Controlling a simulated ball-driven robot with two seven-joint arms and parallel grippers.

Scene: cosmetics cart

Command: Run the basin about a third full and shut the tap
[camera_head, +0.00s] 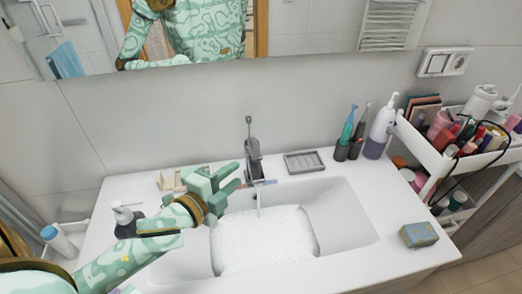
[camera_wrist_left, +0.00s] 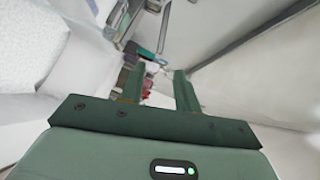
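The white basin (camera_head: 345,215) is set in the counter, and pale speckled water (camera_head: 262,242) covers its floor. How deep the water is I cannot tell exactly. The grey metal tap (camera_head: 253,160) stands behind the basin with its thin lever (camera_head: 249,125) pointing up. A thin stream (camera_head: 258,200) falls from its spout into the basin. My left gripper (camera_head: 232,179) is just left of the tap, above the basin's back left edge. Its two green fingers are apart with nothing between them, as the left wrist view (camera_wrist_left: 158,88) also shows. My right gripper is out of view.
A soap dispenser (camera_head: 126,218) stands on the counter left of my arm. A grey soap dish (camera_head: 304,162), toothbrush holders and a pump bottle (camera_head: 380,130) line the back right. A boxed sponge-like block (camera_head: 419,235) lies front right. A loaded cart (camera_head: 440,165) stands at the right.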

